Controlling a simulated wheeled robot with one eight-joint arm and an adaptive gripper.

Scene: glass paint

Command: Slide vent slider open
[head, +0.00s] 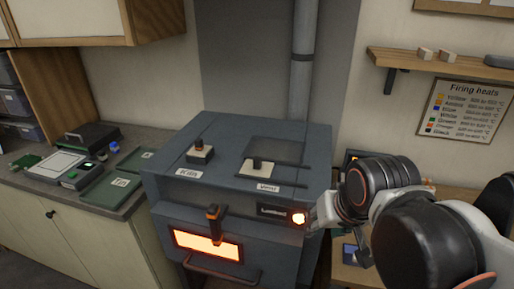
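The vent slider is a small black knob on a pale base (258,166) on top of the grey kiln (225,125). A thin rectangular outline and a dark rail lie around it, and a label that seems to read "Vent" (266,188) is in front of it. My gripper (315,214) is at the kiln's right front edge, lower and to the right of the slider and apart from it.
A second knob (200,152) labelled "Kiln" stands left on the kiln top. A vertical pipe (302,60) rises behind. Green trays (112,190) lie on the left counter.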

